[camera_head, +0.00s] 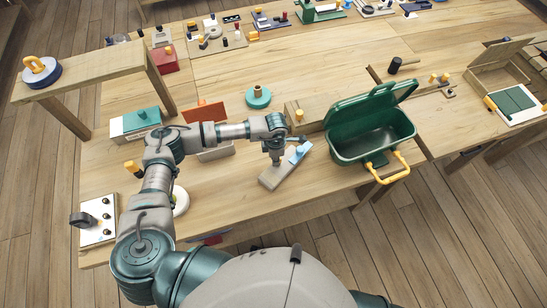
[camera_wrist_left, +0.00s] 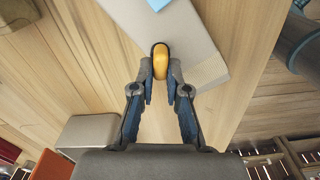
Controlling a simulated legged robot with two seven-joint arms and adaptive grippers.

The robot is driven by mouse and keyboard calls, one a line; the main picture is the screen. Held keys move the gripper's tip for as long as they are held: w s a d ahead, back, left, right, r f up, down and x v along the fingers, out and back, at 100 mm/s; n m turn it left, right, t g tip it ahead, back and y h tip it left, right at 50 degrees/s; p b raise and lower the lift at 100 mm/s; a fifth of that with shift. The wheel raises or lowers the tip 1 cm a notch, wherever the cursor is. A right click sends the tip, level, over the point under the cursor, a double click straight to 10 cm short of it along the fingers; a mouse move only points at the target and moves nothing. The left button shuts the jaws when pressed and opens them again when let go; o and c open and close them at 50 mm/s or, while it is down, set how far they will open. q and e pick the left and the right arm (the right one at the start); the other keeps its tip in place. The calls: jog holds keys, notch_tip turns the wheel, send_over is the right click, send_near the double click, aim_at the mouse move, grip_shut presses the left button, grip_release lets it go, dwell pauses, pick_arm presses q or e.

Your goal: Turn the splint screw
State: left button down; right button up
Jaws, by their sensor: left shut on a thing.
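The splint is a pale grey flat block (camera_head: 270,181) lying at a slant on the table, with a light blue piece (camera_head: 299,152) at its far end. My left gripper (camera_head: 276,162) points down at the near part of the block. In the left wrist view, a yellow rounded knob (camera_wrist_left: 160,62), apparently the screw, sits between the fingertips, and the gripper is shut on it. The grey block (camera_wrist_left: 180,35) and a corner of the blue piece (camera_wrist_left: 158,4) show beyond. The knob's lower part is hidden. My right gripper is in neither view.
An open green case (camera_head: 370,140) with a yellow handle (camera_head: 390,169) stands close on the right. A teal round part (camera_head: 258,97) and an orange panel (camera_head: 204,112) lie behind my arm. A raised wooden shelf (camera_head: 95,75) stands at left. Bare table lies in front of the block.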

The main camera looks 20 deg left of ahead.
pick_arm(q)
jog(key=shift+d+r, duration=0.1)
jog(key=shift+a, duration=0.65)
jog(key=shift+d, duration=0.4)
jog(key=c, duration=1.3)
grip_release()
jog(key=shift+o, duration=0.7)
jog(key=shift+a, duration=0.3)
jog(key=shift+r, duration=0.2)
notch_tip(320, 180, up, 11)
jog(key=shift+a+r, duration=0.15)
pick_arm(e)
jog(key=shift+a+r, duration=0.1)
